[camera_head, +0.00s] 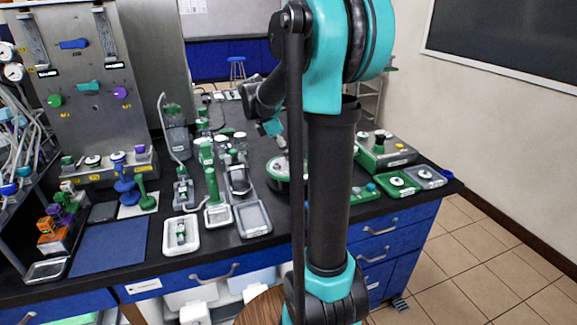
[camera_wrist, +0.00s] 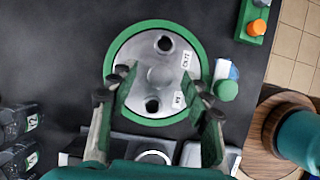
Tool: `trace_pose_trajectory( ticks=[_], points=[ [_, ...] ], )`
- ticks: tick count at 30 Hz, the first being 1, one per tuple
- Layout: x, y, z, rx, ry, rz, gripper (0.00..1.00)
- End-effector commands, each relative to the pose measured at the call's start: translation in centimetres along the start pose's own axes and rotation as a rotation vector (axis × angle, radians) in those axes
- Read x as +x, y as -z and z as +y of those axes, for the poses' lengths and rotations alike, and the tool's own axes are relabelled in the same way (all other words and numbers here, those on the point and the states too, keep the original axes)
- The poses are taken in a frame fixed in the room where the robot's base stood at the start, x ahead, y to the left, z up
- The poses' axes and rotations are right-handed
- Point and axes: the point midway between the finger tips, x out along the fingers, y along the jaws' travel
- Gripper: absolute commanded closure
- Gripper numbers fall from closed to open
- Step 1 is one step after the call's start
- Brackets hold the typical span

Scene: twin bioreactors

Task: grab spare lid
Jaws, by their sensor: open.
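A round grey lid with a green rim (camera_wrist: 112,62) lies on the black bench in the wrist view, with two dark round holes, small white labels and a raised grey centre. I take it for the spare lid. In the head view, a round green-rimmed thing (camera_head: 272,176) shows partly behind my arm and looks like the same lid. My gripper (camera_wrist: 162,88) is open over the lid in the wrist view, one finger on each side of its centre. Nothing is held between the fingers. Whether the fingertips touch the lid cannot be told. In the head view my gripper is mostly hidden by my arm.
A green knob (camera_wrist: 226,90) stands close to the lid's right edge. A green block with an orange cap (camera_wrist: 259,26) is at the upper right. Black bottles (camera_wrist: 14,122) stand at lower left. The bench left of the lid is clear. Grey trays (camera_head: 254,219) lie nearby in the head view.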

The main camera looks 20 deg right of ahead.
Motion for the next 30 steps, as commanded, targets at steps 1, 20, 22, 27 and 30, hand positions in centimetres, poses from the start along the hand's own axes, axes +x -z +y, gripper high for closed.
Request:
trace_pose_trajectory(
  ticks=[1, 20, 22, 27, 30],
  points=[
    [0.7, 0.0, 0.0, 0.002, 0.0, 0.0, 0.51],
    [1.9, 0.0, 0.0, 0.0, 0.0, 0.0, 0.81],
    [1.9, 0.0, 0.0, 0.0, 0.0, 0.0, 0.9],
    [1.9, 0.0, 0.0, 0.0, 0.0, 0.0, 1.0],
    [1.9, 0.0, 0.0, 0.0, 0.0, 0.0, 1.0]
  ],
)
